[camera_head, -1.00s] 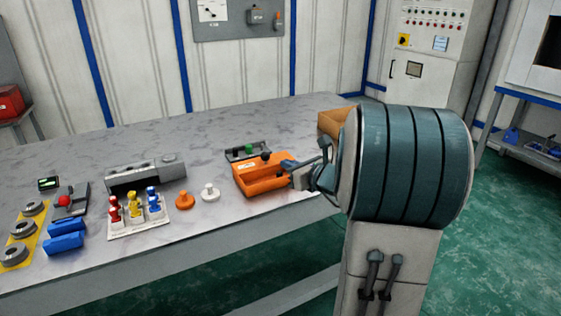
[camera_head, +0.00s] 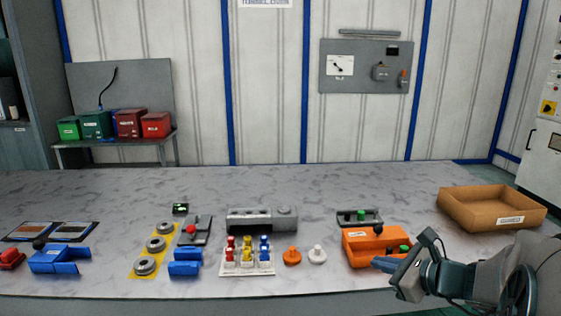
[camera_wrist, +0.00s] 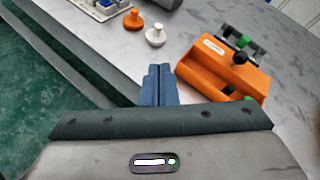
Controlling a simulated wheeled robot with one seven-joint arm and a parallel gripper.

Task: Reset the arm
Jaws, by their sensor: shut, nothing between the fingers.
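The orange box carries a black knob (camera_head: 379,230) and a green button (camera_head: 404,248). Part of the box's right front is hidden behind my wrist in the head view.
Left of the gripper stand a white knob (camera_head: 317,254), an orange knob (camera_head: 291,256) and a rack of coloured pegs (camera_head: 248,266). A cardboard tray (camera_head: 460,213) lies at the right. A grey block (camera_head: 262,220) is behind. The table's back strip (camera_head: 330,184) is clear.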

